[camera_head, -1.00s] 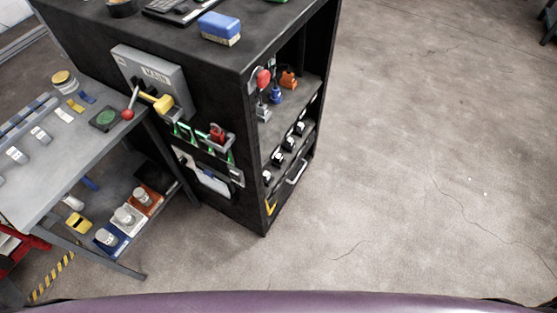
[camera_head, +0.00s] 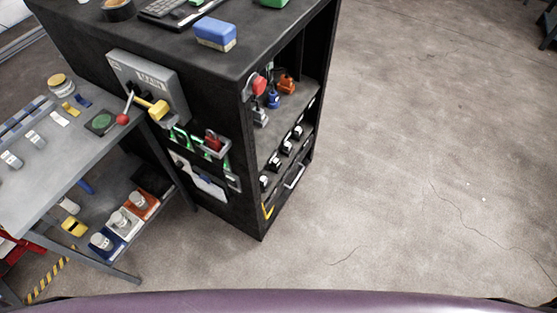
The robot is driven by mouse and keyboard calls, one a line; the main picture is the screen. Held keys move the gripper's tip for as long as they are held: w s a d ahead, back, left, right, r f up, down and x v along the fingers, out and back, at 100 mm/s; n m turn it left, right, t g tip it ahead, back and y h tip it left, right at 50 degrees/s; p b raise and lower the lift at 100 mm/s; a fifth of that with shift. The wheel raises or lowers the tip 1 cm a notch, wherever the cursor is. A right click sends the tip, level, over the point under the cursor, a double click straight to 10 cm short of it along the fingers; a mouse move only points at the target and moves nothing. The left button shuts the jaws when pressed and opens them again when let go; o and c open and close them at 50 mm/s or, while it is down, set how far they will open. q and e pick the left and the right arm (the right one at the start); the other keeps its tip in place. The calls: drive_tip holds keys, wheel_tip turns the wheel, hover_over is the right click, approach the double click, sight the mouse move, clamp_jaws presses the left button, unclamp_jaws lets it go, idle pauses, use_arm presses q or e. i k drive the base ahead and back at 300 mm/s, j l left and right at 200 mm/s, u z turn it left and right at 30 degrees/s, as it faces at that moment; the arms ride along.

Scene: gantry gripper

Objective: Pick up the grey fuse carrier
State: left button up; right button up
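Several small grey pieces with white faces lie on the grey side table at the left, one (camera_head: 12,159) nearest the picture's left edge, another (camera_head: 39,135) farther back and a third (camera_head: 60,118) behind it. They look like fuse carriers, but they are too small to tell for certain. A blue-grey slotted strip (camera_head: 22,122) runs along the table behind them. Neither of my grippers is in view.
A black cabinet (camera_head: 225,100) stands right of the side table (camera_head: 50,185), with a MAIN switch box (camera_head: 150,80), a red-knobbed lever (camera_head: 122,118) and open shelves. Blue, white and orange blocks (camera_head: 122,222) stand on the table's lower shelf. The floor (camera_head: 430,150) at right is clear.

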sight(276, 162)
drive_tip(key=i+l+u, duration=0.25)
drive_tip(key=i+l, duration=0.25)
drive_tip(key=i+l+u, duration=0.2)
drive_tip(key=i+l, duration=0.25)
drive_tip(key=l, duration=0.25)
drive_tip(key=u, duration=0.9)
